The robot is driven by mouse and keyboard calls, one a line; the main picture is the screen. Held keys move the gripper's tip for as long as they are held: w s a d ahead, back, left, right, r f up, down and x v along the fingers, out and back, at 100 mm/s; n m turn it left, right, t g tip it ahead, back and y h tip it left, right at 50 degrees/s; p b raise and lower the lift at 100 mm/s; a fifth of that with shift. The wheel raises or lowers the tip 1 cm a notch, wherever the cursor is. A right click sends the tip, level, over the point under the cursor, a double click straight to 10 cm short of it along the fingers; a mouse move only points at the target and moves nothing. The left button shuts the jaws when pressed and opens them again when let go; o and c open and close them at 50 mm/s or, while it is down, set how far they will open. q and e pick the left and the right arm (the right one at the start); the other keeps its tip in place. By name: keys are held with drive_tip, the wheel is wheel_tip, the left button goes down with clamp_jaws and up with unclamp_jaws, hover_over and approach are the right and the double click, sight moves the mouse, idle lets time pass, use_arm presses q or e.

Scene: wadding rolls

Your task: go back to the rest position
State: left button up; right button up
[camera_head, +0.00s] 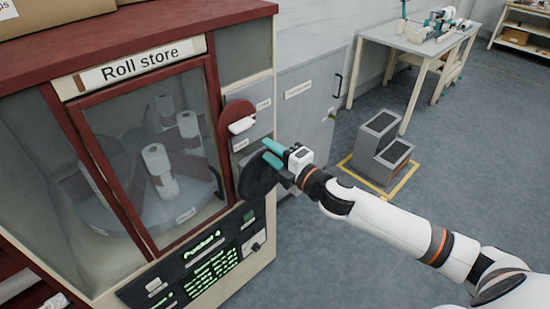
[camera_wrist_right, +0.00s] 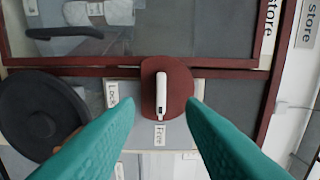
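My right gripper (camera_head: 272,153) is in front of the cabinet labelled "Roll store", just right of its door. In the right wrist view its two teal fingers (camera_wrist_right: 159,104) are spread apart with nothing held. A white lever (camera_wrist_right: 161,93) on a dark red plate shows beyond the gap between them; one end points towards the "Free" label (camera_wrist_right: 159,135). The lever also shows in the head view (camera_head: 242,125), and the fingers look apart from it. A black round handwheel (camera_head: 258,178) sits below the lever, partly behind the gripper. My left gripper is not in view.
Behind the cabinet's glass, white rolls (camera_head: 160,161) stand on a round turntable (camera_head: 108,213). A panel with green text (camera_head: 212,262) is below. Grey steps (camera_head: 379,143) stand on the floor right of the cabinet, with a workbench (camera_head: 412,42) behind. Open floor lies to the right.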

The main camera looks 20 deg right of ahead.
drive_tip(key=shift+s+d, duration=0.1)
drive_tip(key=shift+s, duration=0.35)
drive_tip(key=d+f+m+g+h, duration=0.2)
drive_tip(key=d+f+m, duration=0.1)
drive_tip(key=f, duration=0.7)
drive_tip(key=d+f+m+g+h, duration=0.15)
drive_tip(key=d+f+m, duration=0.25)
drive_tip(key=f, duration=0.5)
drive_tip(key=s+d+f+m+g+h, duration=0.15)
drive_tip(key=s+f, duration=0.25)
drive_tip(key=f, duration=0.5)
drive_tip(key=s+d+f+m+g+h, duration=0.1)
drive_tip(key=s+f+m+g, duration=0.2)
drive_tip(key=f, duration=0.5)
drive_tip(key=s+f+m+g, duration=0.1)
drive_tip(key=s+f+m, duration=0.1)
drive_tip(key=s+f, duration=0.75)
drive_tip(key=s+a+f+m+g, duration=0.2)
drive_tip(key=s+f, duration=0.3)
drive_tip(key=s, duration=0.5)
drive_tip(key=s+a+f+m+g, duration=0.2)
drive_tip(key=s+f, duration=0.3)
drive_tip(key=s, duration=0.5)
drive_tip(key=s+a+f+m+g, duration=0.2)
drive_tip(key=s+a+f+g, duration=0.1)
drive_tip(key=s, duration=0.8)
wheel_tip(320, 180, down, 2)
drive_tip(key=shift+a+f, duration=0.1)
drive_tip(key=shift+a, duration=0.75)
